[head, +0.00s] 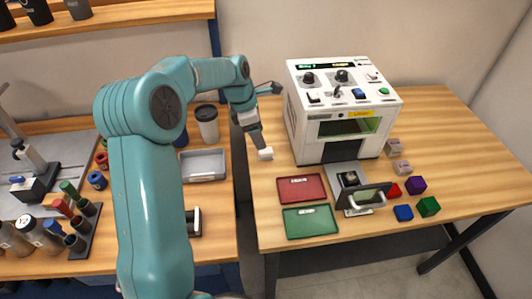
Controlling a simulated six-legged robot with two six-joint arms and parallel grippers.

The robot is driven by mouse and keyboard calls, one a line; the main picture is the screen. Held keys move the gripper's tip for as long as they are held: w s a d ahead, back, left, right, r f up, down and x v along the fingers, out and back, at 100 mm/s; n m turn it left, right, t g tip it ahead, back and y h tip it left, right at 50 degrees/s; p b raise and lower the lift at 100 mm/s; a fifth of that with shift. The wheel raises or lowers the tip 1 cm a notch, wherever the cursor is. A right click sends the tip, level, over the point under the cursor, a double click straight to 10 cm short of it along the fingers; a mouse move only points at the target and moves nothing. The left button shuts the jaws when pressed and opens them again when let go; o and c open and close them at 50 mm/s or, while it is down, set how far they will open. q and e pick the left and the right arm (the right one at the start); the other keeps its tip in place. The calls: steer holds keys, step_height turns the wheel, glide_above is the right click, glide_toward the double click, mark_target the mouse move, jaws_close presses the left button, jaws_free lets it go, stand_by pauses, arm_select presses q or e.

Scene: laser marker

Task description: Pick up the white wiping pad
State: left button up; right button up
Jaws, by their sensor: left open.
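The white wiping pad (265,154) is a small white block near the left edge of the right-hand table, left of the white laser machine. My left gripper (260,144) points down just above it. Its jaws are open, but the fingertips are small here, and I cannot tell whether they touch the pad or sit around it. My right gripper is not in view.
The laser marker (340,143) stands close to the right of the gripper. A red tray (287,195), a green tray (293,229) and several coloured blocks lie in front. A gap separates this table from the left one, which holds a grey tray (203,179).

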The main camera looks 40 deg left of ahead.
mark_target(266, 153)
arm_select(q)
steer(key=shift+s+d+f, duration=0.1)
steer(key=shift+d+f, duration=0.1)
steer(key=shift+f, duration=0.5)
steer(key=shift+x, duration=2.75)
steer(key=c, duration=1.1)
